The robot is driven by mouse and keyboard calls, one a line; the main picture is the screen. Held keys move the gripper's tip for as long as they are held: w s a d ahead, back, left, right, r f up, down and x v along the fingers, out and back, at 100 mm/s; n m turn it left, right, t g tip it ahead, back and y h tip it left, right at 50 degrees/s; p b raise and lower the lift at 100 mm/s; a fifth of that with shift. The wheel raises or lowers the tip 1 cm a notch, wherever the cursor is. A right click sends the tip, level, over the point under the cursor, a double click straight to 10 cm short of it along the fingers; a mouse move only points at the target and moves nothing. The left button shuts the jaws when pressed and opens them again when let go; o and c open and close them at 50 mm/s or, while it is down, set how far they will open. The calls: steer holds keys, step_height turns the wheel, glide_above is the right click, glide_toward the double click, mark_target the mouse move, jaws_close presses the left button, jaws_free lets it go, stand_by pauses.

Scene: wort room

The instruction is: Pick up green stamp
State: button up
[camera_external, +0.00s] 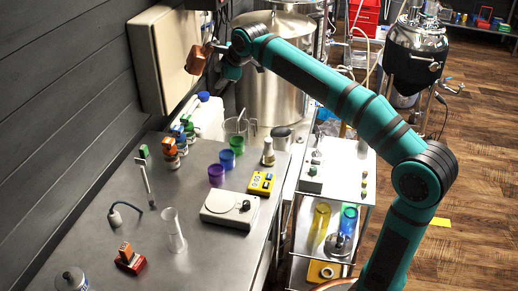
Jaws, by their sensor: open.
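A small green block (143,151) stands at the wall side of the steel table, at the top of a thin pale upright bar; it may be the green stamp, but it is too small to be sure. A red block with an orange-brown top (129,258), stamp-like, stands near the front of the table. My gripper (197,60) is high above the back of the table, in front of the grey wall box, well apart from both blocks. It is open; a copper-brown part shows at its end, and its fingers are hard to make out.
The steel table (95,215) also holds colour-capped bottles (170,153), purple, blue and green cups (217,174), a white scale (229,210), a yellow device (261,183) and a tall clear cylinder (173,230). A wall box (165,55) and steel tank (275,70) flank my gripper.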

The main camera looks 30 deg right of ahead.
steer(key=w+a+f+n+g, duration=0.2)
steer(key=w+a+n, duration=0.1)
steer(key=w+a, duration=0.25)
steer(key=w+a+f+n+g, duration=0.2)
steer(key=w+a+f+n, duration=0.1)
steer(key=w+a, duration=0.3)
steer(key=n+g+h, duration=0.2)
steer(key=n+g, duration=0.2)
steer(key=n, duration=0.3)
glide_above(143, 147)
step_height(143, 147, down, 10)
steer(key=r, duration=0.1)
step_height(143, 147, down, 17)
steer(key=shift+f, duration=0.1)
jaws_close()
